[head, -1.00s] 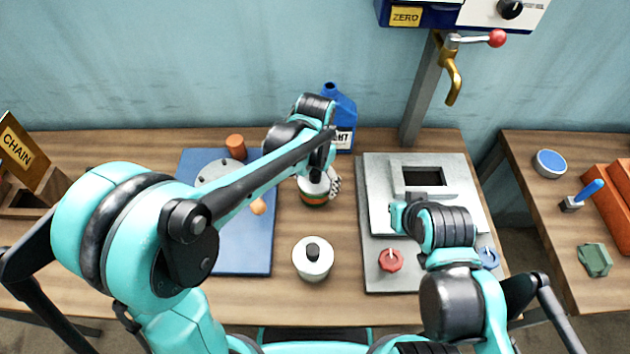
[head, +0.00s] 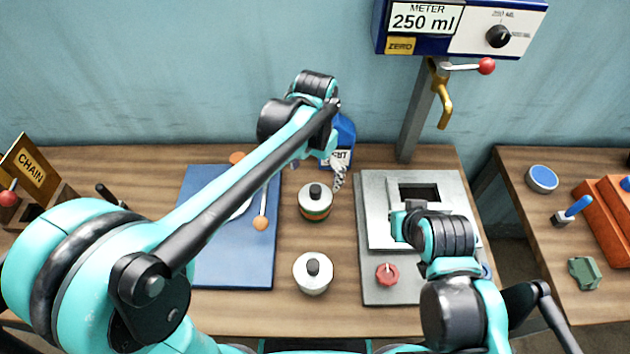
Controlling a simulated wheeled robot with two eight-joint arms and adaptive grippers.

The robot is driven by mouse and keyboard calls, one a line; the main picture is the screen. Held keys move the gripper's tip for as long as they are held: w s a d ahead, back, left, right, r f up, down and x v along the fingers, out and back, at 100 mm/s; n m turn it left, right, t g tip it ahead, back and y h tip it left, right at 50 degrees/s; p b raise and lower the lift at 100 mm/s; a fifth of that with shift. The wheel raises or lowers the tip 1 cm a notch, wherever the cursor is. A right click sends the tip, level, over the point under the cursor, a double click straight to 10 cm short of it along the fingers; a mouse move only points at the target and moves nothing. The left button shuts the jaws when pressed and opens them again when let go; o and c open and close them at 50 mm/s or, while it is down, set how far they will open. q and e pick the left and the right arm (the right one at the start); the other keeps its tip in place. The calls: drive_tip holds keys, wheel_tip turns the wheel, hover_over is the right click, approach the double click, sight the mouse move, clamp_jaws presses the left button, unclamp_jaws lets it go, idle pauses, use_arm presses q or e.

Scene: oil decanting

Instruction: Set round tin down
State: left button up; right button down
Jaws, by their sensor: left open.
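A round tin (head: 316,204) with a silver top, black knob and orange and green bands stands upright on the wooden table, right of the blue mat. My left gripper (head: 339,179) is open, just behind and to the right of the tin, and looks clear of it. A second round pot (head: 313,274), white with a black knob, stands nearer the front edge. My right arm hangs over the grey tray on the right, and its gripper is hidden behind the arm links.
A blue bottle (head: 344,140) stands behind my left gripper. A grey tray (head: 376,184) with a dark opening and a red knob (head: 387,274) is at the right. A blue mat (head: 232,268) lies left. A tap (head: 443,104) hangs under the meter (head: 448,27), which reads 250 ml.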

use_arm(q)
drive_tip(key=shift+r, duration=0.6)
drive_tip(key=shift+s+a+r, duration=0.1)
drive_tip(key=shift+a, duration=0.15)
drive_tip(key=s+a+n+t, duration=0.3)
drive_tip(key=s+a, duration=0.3)
drive_tip(key=a, duration=0.2)
drive_tip(key=s+a+n+t, duration=0.3)
drive_tip(key=s+a+t, duration=0.1)
drive_tip(key=a, duration=0.5)
drive_tip(key=shift+s+f+n, duration=0.25)
drive_tip(key=shift+s+n, duration=0.15)
drive_tip(key=shift+s, duration=0.5)
use_arm(e)
drive_tip(key=shift+r, duration=0.15)
use_arm(q)
drive_tip(key=shift+a, duration=0.1)
